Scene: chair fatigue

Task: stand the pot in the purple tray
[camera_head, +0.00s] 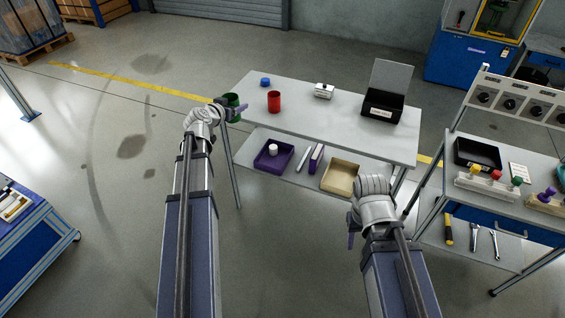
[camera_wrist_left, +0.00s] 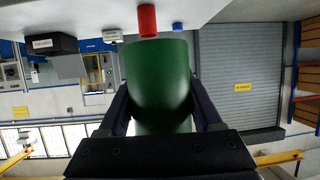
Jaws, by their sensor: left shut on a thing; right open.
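A green pot (camera_head: 233,99) is in my left gripper (camera_head: 232,108), at the left edge of the white table's top. In the left wrist view the green pot (camera_wrist_left: 158,85) fills the space between the two dark fingers (camera_wrist_left: 160,108), which are shut on it. The purple tray (camera_head: 260,164) lies on the table's lower shelf, below and to the right of the pot. A small white round object (camera_head: 273,149) stands in the tray. My right gripper (camera_head: 352,226) is open, in front of the shelf's right side, mostly hidden by its own wrist.
A red cup (camera_head: 274,102), a blue round item (camera_head: 265,82), a white box (camera_head: 324,91) and an open black box (camera_head: 382,108) stand on the tabletop (camera_head: 330,118). The lower shelf also holds a purple box (camera_head: 316,158) and a tan tray (camera_head: 341,176). A workbench stands right.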

